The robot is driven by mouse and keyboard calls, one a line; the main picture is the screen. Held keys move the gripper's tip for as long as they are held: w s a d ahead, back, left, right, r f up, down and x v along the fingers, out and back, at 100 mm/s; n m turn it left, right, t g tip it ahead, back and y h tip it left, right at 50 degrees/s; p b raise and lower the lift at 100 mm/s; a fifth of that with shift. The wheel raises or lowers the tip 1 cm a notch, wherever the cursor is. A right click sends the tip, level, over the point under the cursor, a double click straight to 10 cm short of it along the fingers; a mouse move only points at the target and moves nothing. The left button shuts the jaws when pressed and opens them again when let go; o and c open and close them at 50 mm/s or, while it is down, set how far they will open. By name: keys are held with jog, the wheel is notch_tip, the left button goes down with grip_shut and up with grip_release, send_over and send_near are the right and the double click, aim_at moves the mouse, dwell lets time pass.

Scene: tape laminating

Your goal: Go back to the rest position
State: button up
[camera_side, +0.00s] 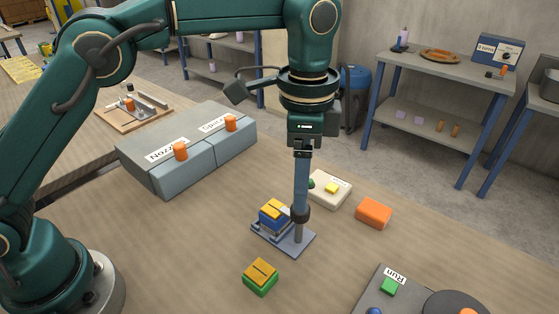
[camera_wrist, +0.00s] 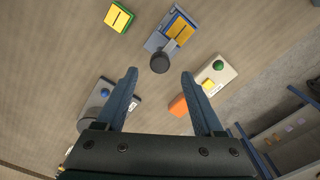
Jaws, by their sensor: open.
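My gripper (camera_side: 301,208) points straight down over the table, its two blue fingers seen edge-on in the side view. In the wrist view my gripper (camera_wrist: 158,75) is open, with a wide gap between the fingertips and nothing held. A dark round knob (camera_wrist: 160,63) shows just beyond the gap there. In the side view the knob (camera_side: 300,215) tops a post on a grey-blue base plate (camera_side: 268,239), at the fingertips' level; I cannot tell whether they touch. A blue block with an orange-yellow top (camera_side: 273,212) sits on that plate.
A green block with a yellow top (camera_side: 261,276) lies in front. A white box (camera_side: 335,195) and an orange block (camera_side: 374,213) stand to the right. A "Run" panel (camera_side: 390,272) is front right. Grey boxes with orange knobs (camera_side: 180,172) stand back left.

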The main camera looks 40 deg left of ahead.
jog(key=shift+a, duration=0.1)
jog(key=s+a+r+n+t, duration=0.4)
jog(key=s+a+r+n, duration=0.15)
jog(key=a+r, duration=0.5)
jog(key=s+a+f+n+t, duration=0.1)
jog(key=s+a+f+n, duration=0.3)
jog(key=s, duration=0.6)
notch_tip(320, 180, down, 4)
jog(key=shift+r+n+t, duration=0.25)
jog(key=shift+n+t, duration=0.05)
jog(key=shift+n, duration=0.65)
